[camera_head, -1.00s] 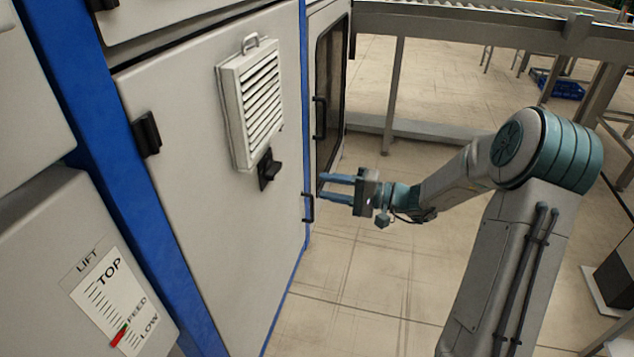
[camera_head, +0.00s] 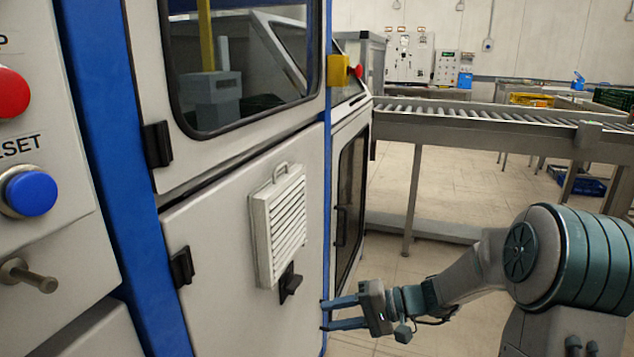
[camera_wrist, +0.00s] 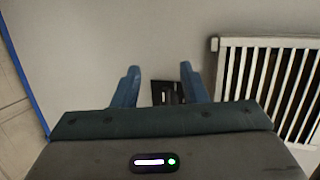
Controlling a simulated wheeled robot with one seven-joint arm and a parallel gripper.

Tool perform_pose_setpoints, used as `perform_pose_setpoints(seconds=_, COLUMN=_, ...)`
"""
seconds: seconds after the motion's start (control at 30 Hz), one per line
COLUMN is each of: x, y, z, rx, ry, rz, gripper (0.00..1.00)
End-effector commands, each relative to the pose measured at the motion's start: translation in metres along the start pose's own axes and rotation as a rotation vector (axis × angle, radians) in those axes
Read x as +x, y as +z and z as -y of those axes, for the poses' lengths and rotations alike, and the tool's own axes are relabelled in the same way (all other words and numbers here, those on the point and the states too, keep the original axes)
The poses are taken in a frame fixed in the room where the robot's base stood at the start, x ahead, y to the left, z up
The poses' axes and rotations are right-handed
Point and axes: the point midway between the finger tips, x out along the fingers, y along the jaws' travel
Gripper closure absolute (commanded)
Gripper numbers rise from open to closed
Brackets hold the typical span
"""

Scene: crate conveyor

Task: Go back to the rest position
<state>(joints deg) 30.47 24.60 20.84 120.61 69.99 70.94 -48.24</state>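In the head view my gripper (camera_head: 324,314) is low, right of the middle, in front of the machine's lower door (camera_head: 230,315). Its two blue fingers point left and stand apart, with nothing seen held between them. In the wrist view the open fingers (camera_wrist: 158,75) point at a pale panel. A black fitting (camera_wrist: 167,92) shows in the gap between them; I cannot tell how far behind it lies. My arm reaches in from the lower right of the head view.
The door carries a louvred vent (camera_head: 278,225) and a black latch (camera_head: 289,283). A control panel with a red button (camera_head: 10,92) and blue button (camera_head: 30,193) stands close at left. A roller conveyor (camera_head: 480,113) runs behind. Open floor (camera_head: 440,195) lies beneath it.

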Motion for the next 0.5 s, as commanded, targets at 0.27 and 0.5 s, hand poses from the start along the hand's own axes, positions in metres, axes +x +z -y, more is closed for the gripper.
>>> perform_pose_setpoints(seconds=0.27, x=-0.037, y=0.092, z=0.073, rx=-0.032, ry=0.469, rz=0.127, gripper=0.61)
perform_pose_setpoints(seconds=0.5, x=-0.096, y=0.147, z=0.122, rx=-0.101, ry=0.829, rz=0.091, gripper=0.61)
